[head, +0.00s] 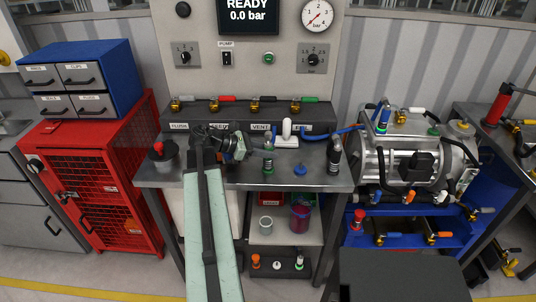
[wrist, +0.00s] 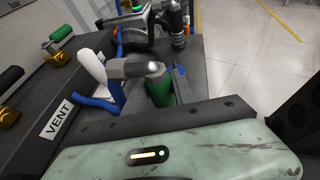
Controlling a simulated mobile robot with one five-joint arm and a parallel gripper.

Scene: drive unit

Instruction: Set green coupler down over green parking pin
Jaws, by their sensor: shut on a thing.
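My gripper (wrist: 162,86) is shut on the green coupler (wrist: 160,94), whose green sleeve shows between the two grey fingers in the wrist view. In the head view the coupler (head: 268,146) is upright above the workbench, at the right end of my arm. Directly below it is a green ring at the base of the green parking pin (head: 268,169). I cannot tell whether the coupler and pin touch. The pin is hidden in the wrist view.
A white handle (head: 287,128) with a blue hose stands just behind right. A blue pin (head: 300,170) and a dark upright coupler (head: 334,154) are to the right. The valve manifold (head: 220,115) runs along the back.

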